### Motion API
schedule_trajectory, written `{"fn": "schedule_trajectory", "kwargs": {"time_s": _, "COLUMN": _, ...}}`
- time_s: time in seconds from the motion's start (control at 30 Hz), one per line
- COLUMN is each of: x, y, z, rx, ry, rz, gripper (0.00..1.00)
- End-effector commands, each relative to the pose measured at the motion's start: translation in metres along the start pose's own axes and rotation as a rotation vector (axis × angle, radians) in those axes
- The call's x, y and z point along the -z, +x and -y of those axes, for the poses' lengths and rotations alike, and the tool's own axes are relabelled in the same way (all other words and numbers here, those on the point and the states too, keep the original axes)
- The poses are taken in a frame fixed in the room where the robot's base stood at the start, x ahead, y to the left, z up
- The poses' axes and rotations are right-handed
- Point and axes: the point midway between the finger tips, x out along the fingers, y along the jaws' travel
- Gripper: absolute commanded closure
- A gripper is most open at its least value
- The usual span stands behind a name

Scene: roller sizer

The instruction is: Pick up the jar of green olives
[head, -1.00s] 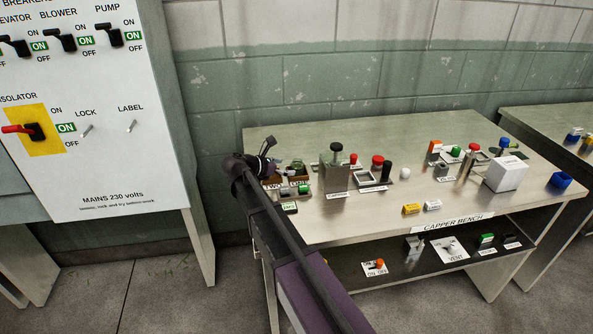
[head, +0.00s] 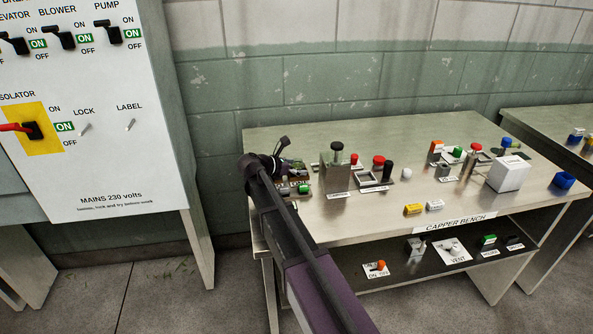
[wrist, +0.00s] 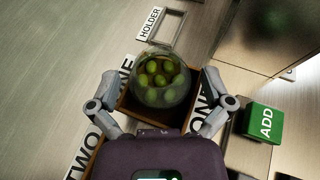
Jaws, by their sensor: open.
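The jar of green olives (wrist: 158,72) is a round clear glass jar with several green olives in it. In the wrist view it stands at the far end of a wooden box (wrist: 128,103) with white labels at its sides. My gripper (wrist: 160,88) is open, with one finger to the left of the jar and one to the right. A gap shows on each side, and I cannot tell how deep the fingers reach. In the head view my gripper (head: 275,167) is over the bench's left end, and my arm hides much of the box area.
In the wrist view a green ADD block (wrist: 262,122) is right of the box, and a HOLDER frame (wrist: 166,27) lies beyond it. In the head view a metal block with a black knob (head: 336,172) stands nearby on the capper bench (head: 330,222).

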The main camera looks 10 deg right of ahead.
Motion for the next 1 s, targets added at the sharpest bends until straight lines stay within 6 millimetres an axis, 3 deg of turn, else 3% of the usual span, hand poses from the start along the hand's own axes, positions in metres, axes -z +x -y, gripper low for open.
{"fn": "schedule_trajectory", "kwargs": {"time_s": 0.2, "x": 0.0001, "y": -0.0001, "z": 0.0001, "rx": 0.0, "ry": 0.0, "rz": 0.0, "gripper": 0.0}}
{"fn": "schedule_trajectory", "kwargs": {"time_s": 0.4, "x": 0.0001, "y": -0.0002, "z": 0.0001, "rx": 0.0, "ry": 0.0, "rz": 0.0, "gripper": 0.59}}
{"fn": "schedule_trajectory", "kwargs": {"time_s": 0.5, "x": 0.0002, "y": -0.0002, "z": 0.0001, "rx": 0.0, "ry": 0.0, "rz": 0.0, "gripper": 0.84}}
{"fn": "schedule_trajectory", "kwargs": {"time_s": 1.0, "x": -0.0049, "y": -0.0022, "z": 0.0001, "rx": 0.0, "ry": 0.0, "rz": 0.0, "gripper": 0.85}}
